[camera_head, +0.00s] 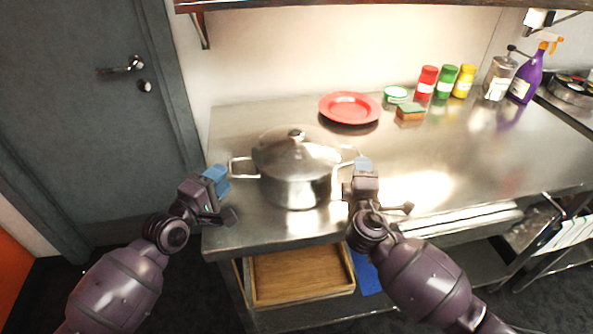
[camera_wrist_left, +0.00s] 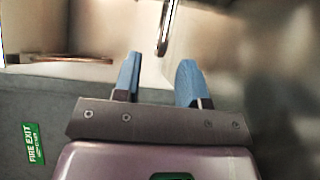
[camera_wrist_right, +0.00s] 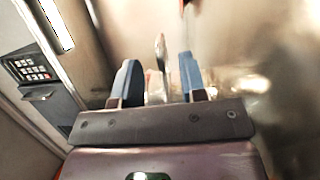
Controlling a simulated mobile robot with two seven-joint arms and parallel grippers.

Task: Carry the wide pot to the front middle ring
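The wide pot (camera_head: 296,185) is shiny steel with a domed lid and stands upright near the counter's front left end. Its left handle (camera_head: 240,168) points toward my left gripper (camera_head: 218,174), which is open and empty just short of it. In the left wrist view that handle (camera_wrist_left: 166,28) shows beyond the gap between the blue fingers (camera_wrist_left: 158,80). My right gripper (camera_head: 363,165) is open at the pot's right handle. In the right wrist view this handle (camera_wrist_right: 161,52) lies in line with the finger gap (camera_wrist_right: 158,78); I cannot tell contact. The front middle ring is not identifiable.
A red plate (camera_head: 349,108), green-white tin (camera_head: 396,95), sponge (camera_head: 410,111), several spice jars (camera_head: 446,82) and a purple spray bottle (camera_head: 526,80) stand at the counter's back. Dark cooking equipment (camera_head: 572,88) shows at the far right. The counter's middle (camera_head: 450,150) is clear.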

